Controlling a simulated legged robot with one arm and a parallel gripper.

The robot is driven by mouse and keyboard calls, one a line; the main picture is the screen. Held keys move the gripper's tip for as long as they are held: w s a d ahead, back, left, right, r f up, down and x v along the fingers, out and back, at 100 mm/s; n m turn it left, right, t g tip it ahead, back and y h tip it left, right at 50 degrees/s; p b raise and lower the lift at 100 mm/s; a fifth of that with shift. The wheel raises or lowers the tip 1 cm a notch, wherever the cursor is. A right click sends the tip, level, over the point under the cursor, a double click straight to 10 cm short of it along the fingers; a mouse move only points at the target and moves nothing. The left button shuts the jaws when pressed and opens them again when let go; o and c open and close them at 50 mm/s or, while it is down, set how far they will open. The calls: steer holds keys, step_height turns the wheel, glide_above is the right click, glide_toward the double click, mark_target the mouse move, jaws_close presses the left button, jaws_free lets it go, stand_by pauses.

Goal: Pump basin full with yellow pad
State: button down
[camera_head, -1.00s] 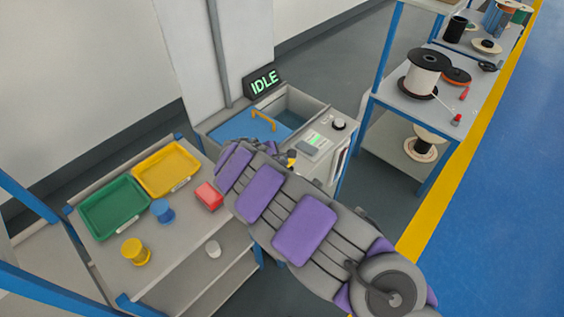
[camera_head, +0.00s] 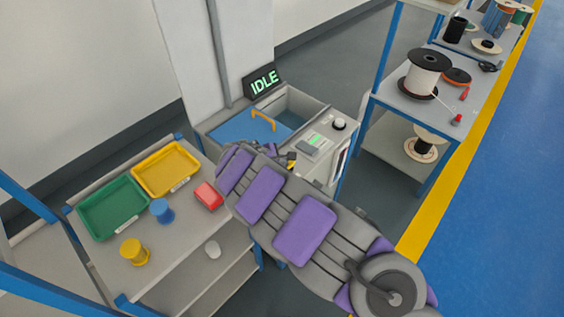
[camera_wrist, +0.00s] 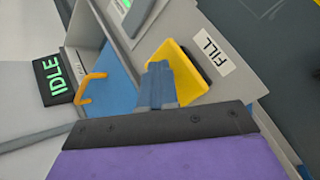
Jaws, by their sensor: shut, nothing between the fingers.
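The yellow pad (camera_wrist: 188,65) sits beside a FILL label (camera_wrist: 211,52) on the side of the grey basin unit in the wrist view. My gripper (camera_wrist: 159,68) is shut and empty, its blue fingertips in front of the pad's left part; I cannot tell whether they touch it. The pad also shows as a small yellow patch (camera_head: 291,157) past my arm in the head view. The basin (camera_head: 318,106) has a blue panel (camera_head: 232,128) and an orange handle (camera_head: 263,118) inside. A sign (camera_head: 264,82) reads IDLE in green.
A table with green (camera_head: 113,207) and yellow (camera_head: 166,168) trays, spools and a red block (camera_head: 208,196) stands left. Shelves with cable reels stand right.

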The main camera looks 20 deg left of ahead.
steer(key=shift+f+b, duration=0.35)
steer(key=shift+f, duration=0.3)
stand_by(0.4)
stand_by(0.4)
steer(key=shift+r+p, duration=1.65)
steer(key=shift+r, duration=0.15)
step_height(320, 180, up, 5)
steer(key=p, duration=0.4)
